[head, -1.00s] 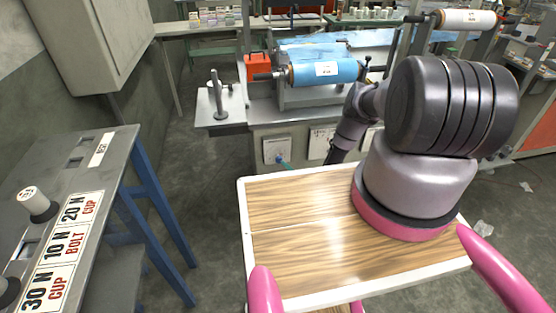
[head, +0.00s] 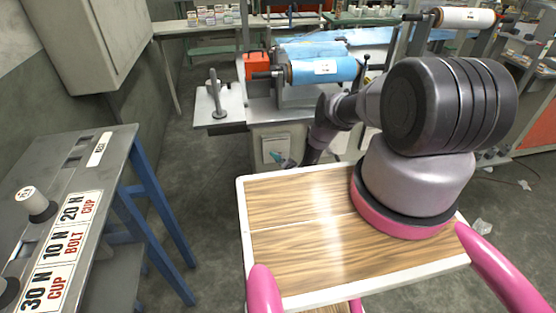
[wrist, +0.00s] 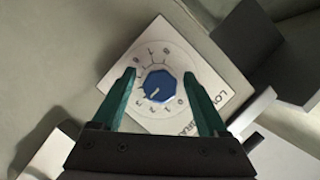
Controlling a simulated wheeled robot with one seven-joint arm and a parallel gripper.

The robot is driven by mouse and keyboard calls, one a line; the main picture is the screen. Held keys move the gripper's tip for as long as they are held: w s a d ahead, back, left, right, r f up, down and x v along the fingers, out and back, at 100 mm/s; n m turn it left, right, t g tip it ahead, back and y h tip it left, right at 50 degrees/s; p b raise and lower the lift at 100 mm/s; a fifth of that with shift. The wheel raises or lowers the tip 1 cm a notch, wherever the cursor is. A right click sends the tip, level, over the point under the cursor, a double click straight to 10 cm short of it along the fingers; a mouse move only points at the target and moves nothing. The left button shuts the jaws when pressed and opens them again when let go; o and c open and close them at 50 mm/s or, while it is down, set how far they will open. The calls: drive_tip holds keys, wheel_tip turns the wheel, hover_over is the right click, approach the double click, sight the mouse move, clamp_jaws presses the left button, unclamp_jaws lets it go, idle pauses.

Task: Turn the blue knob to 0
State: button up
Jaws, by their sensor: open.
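The blue knob (wrist: 160,86) sits at the middle of a white dial plate (wrist: 152,52) in the wrist view. The plate looks tilted there, with numbers around the knob. A pale mark on the knob points to the lower left, around the 2 or 3; the exact number is hard to tell. The 0 seems to be at the knob's lower right. My gripper (wrist: 159,75) is open, its green fingers on either side of the knob. I cannot tell whether they touch it. In the head view the plate (head: 275,149) is on the machine front; the knob is hidden by my arm's end.
A grey ledge (head: 228,118) juts from the machine, left of and above the plate. A blue film roll (head: 325,70) lies above. A grey table (head: 120,150) with labels stands at left. Bare floor lies between table and machine.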

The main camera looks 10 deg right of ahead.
drive_tip(key=shift+c, duration=0.3)
clamp_jaws()
drive_tip(key=shift+n, duration=0.3)
drive_tip(key=n+h, duration=0.1)
drive_tip(key=n, duration=0.1)
drive_tip(key=shift+n+g+h, duration=0.3)
drive_tip(key=n+h, duration=0.2)
drive_tip(key=n, duration=0.1)
drive_tip(key=n+h, duration=0.2)
drive_tip(key=n, duration=0.1)
drive_tip(key=shift+n+h, duration=1.2)
drive_tip(key=shift+n, duration=0.4)
